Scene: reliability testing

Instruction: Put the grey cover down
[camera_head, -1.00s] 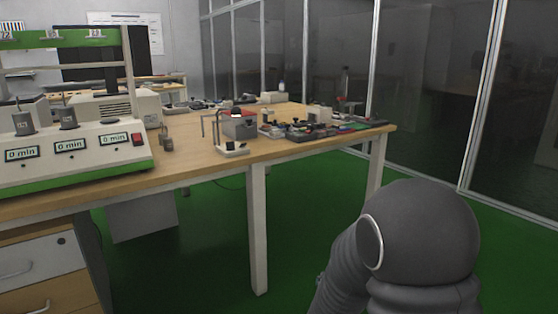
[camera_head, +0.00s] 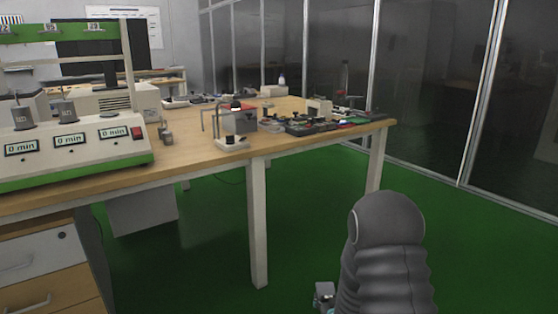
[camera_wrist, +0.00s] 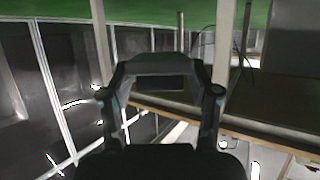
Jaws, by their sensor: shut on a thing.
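My gripper (camera_wrist: 160,82) shows in the wrist view with its two dark fingers reaching up the picture. It is shut on a dark grey piece (camera_wrist: 160,62) that spans between the fingertips, which I take to be the grey cover. Its full shape is hard to make out in the dim light. The piece is in the air, with floor, glass wall and table edge behind it. In the head view my arm stands at the lower right, apart from the table, and the cover cannot be made out there.
A wooden table (camera_head: 205,163) runs across the left and middle. A white-green tester (camera_head: 75,150) stands at its left, a grey box with red (camera_head: 240,121) in the middle, and small parts (camera_head: 310,125) at the right end. Bare tabletop lies between. Glass walls (camera_head: 440,100) stand behind.

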